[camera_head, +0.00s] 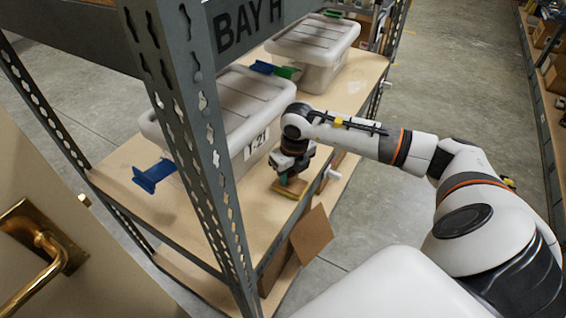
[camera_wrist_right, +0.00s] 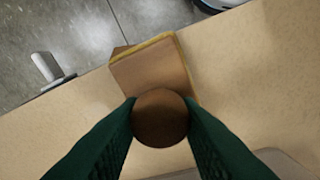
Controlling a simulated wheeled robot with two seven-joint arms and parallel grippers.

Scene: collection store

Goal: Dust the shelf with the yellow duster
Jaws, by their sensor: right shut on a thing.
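My right gripper (camera_head: 291,174) is over the front part of the wooden shelf board (camera_head: 248,212). In the right wrist view its green fingers (camera_wrist_right: 160,118) are shut on the round brown knob of the duster (camera_wrist_right: 152,68). The duster is a flat wooden block with a thin yellow edge; it also shows below the gripper in the head view (camera_head: 290,188). It looks flat on the board near the front edge, but I cannot tell whether it presses on it. The fingers and knob hide part of the block. My left gripper is out of view.
Two lidded grey bins, a near one (camera_head: 236,108) and a far one (camera_head: 315,48), stand behind the duster. A perforated steel upright (camera_head: 198,150) rises at the near shelf corner. Cardboard (camera_head: 311,234) sits below. A door with a brass handle (camera_head: 40,240) is at left.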

